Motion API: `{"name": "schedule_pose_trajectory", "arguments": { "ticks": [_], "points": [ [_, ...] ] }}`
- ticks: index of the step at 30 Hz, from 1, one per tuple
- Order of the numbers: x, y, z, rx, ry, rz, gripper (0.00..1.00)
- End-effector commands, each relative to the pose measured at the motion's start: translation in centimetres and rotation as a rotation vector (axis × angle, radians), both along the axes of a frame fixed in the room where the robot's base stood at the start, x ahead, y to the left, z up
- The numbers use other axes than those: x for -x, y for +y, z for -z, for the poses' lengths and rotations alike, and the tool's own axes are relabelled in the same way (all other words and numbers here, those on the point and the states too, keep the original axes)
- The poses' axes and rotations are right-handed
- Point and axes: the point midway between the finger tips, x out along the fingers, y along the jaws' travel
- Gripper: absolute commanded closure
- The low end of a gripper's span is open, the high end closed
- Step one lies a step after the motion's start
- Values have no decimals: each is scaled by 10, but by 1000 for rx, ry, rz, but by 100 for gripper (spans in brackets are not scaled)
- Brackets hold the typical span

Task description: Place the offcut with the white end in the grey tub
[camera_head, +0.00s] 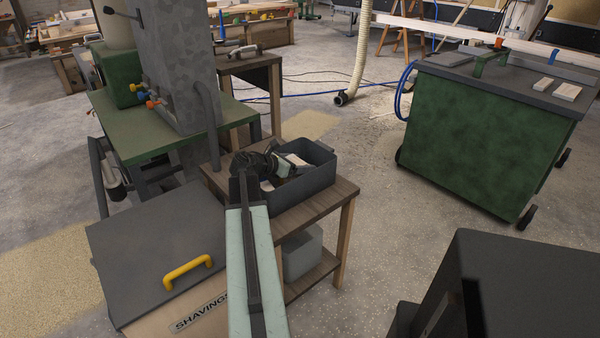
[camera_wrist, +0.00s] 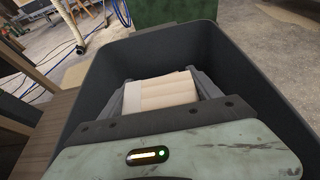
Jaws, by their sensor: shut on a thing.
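A dark grey open tub (camera_head: 318,180) stands on a small wooden table, and its walls (camera_wrist: 225,60) surround my gripper in the wrist view. My gripper (camera_wrist: 160,80) is shut on a pale wooden offcut (camera_wrist: 162,94), one finger on each side. The offcut is at or within the tub's opening; I cannot tell whether it touches the floor.
The wooden table (camera_head: 322,205) has a lighter grey box (camera_head: 301,252) on its lower shelf. A shavings bin with a yellow handle (camera_head: 188,271) is at left. A green machine (camera_head: 485,130) carries pale wood pieces (camera_head: 566,92) at right. Open floor lies between.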

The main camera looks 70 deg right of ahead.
Motion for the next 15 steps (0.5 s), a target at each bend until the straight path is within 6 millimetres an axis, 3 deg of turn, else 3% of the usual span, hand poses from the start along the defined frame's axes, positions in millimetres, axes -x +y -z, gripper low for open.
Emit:
{"name": "schedule_pose_trajectory", "arguments": {
  "ticks": [3,4,6,15],
  "points": [
    [0,1,1,-7,-8,4,75],
    [0,1,1,-7,-8,4,25],
    [0,1,1,-7,-8,4,6],
    [0,2,0,-6,-6,4,6]
  ]
}}
